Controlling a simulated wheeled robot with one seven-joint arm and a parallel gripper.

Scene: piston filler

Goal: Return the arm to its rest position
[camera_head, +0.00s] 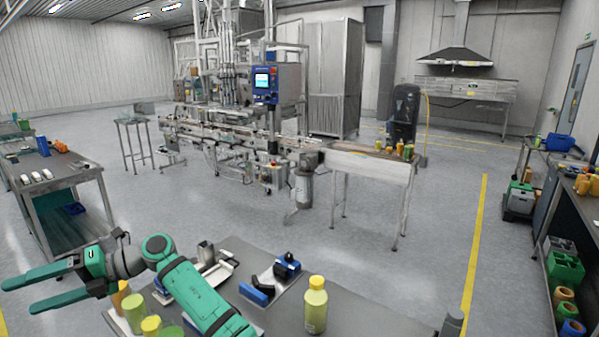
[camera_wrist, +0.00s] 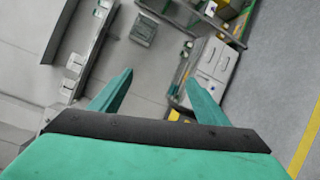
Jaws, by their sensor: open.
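My gripper (camera_head: 45,287) is at the lower left of the head view. Its two green fingers point left, spread apart with nothing between them. My green arm reaches to it from the bottom of the picture, above the near table (camera_head: 375,308). In the wrist view my gripper (camera_wrist: 160,92) shows two separated fingers over a tilted view of the room, with no object between them.
The near table bears a yellow bottle (camera_head: 316,305), a blue-and-black tool (camera_head: 287,266) and several yellow-green containers beside my arm. A workbench (camera_head: 60,185) stands at left. The filling machine (camera_head: 240,140) stands beyond open floor. Shelves with bins (camera_head: 565,268) stand at right.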

